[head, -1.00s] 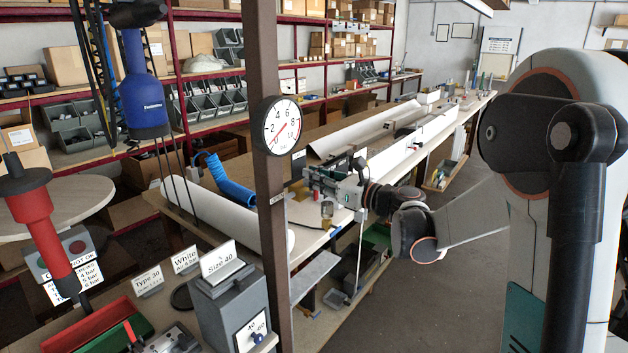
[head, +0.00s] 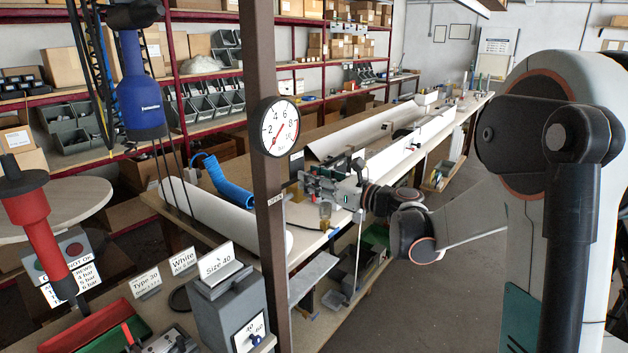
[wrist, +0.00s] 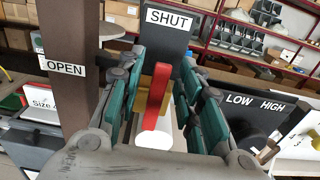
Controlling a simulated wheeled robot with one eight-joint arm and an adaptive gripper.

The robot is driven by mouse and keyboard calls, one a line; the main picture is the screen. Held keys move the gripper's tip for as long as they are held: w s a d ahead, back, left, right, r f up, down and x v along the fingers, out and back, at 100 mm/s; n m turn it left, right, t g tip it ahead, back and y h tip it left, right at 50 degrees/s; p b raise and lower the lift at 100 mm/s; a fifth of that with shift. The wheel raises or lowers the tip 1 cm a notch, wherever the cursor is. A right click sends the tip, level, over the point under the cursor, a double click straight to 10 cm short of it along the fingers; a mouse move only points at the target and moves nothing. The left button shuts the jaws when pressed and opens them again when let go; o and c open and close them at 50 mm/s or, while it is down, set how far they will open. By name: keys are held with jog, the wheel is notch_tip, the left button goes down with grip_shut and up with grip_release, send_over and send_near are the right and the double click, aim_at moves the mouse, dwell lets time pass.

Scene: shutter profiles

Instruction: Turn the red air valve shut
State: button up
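The red valve lever (wrist: 156,97) stands roughly upright in the wrist view, in front of a brass-coloured block (wrist: 147,100). It lies below the SHUT sign (wrist: 180,22); the OPEN sign (wrist: 65,67) is to its left. My gripper (wrist: 163,62) is open, with its teal-padded fingers on either side of the lever. Gaps show between pads and lever.
The brown post (head: 264,210) stands close to my gripper. A blue coiled hose (head: 228,188) and a white roll (head: 215,207) lie on the bench behind it. A LOW/HIGH panel (wrist: 250,115) is right of my fingers. The floor aisle (head: 390,300) is clear.

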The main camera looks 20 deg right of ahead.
jog(key=v, duration=1.2)
